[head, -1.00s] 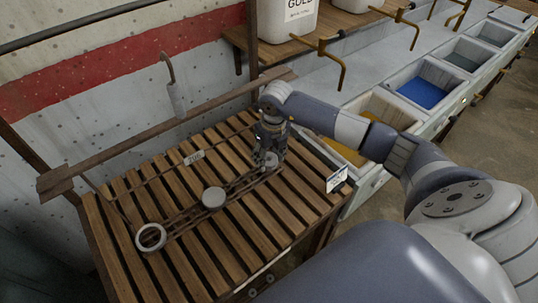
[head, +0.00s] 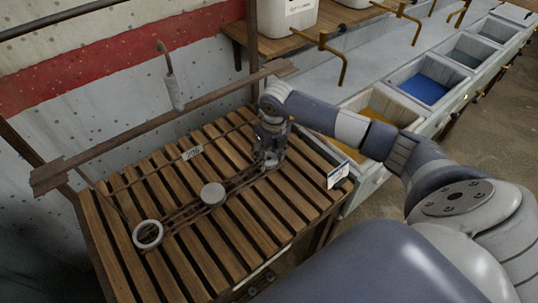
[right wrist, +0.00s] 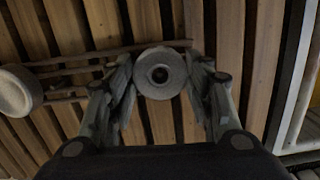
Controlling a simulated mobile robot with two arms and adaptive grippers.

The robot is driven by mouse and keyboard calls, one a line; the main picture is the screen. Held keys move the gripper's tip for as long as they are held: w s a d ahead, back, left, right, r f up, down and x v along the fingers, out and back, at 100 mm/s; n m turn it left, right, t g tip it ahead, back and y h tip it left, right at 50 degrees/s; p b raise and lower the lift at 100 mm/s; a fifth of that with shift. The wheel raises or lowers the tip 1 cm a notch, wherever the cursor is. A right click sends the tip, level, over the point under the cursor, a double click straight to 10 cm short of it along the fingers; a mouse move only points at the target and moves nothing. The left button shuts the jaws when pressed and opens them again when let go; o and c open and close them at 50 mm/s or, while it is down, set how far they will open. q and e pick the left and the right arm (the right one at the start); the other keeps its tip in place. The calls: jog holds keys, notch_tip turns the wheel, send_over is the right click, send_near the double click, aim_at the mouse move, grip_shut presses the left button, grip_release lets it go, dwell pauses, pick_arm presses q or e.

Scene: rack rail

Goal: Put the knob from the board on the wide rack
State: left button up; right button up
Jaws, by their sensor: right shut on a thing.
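The knob (right wrist: 161,73) is a round grey piece with a dark hole in its middle. In the right wrist view it sits between the fingers of my right gripper (right wrist: 160,88), which is shut on it. In the head view my right gripper (head: 269,158) points down at the far right end of a dark metal rack (head: 238,181) lying over the slatted wooden board (head: 205,250). The knob is mostly hidden there by the fingers. I cannot tell whether it touches the rack or the slats. My left gripper is out of view.
A grey disc (head: 212,194) sits mid-rack and a pale ring (head: 148,234) at its left end. A small tag (head: 192,153) hangs on a thin rod behind. A label card (head: 338,175) stands at the board's right edge. A wooden beam (head: 150,130) runs above the back.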

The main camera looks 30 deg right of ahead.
jog(key=o, duration=1.2)
jog(key=shift+r, duration=0.15)
jog(key=r, duration=0.4)
jog(key=s+r, duration=0.1)
jog(key=r, duration=0.2)
jog(key=shift+r, duration=0.1)
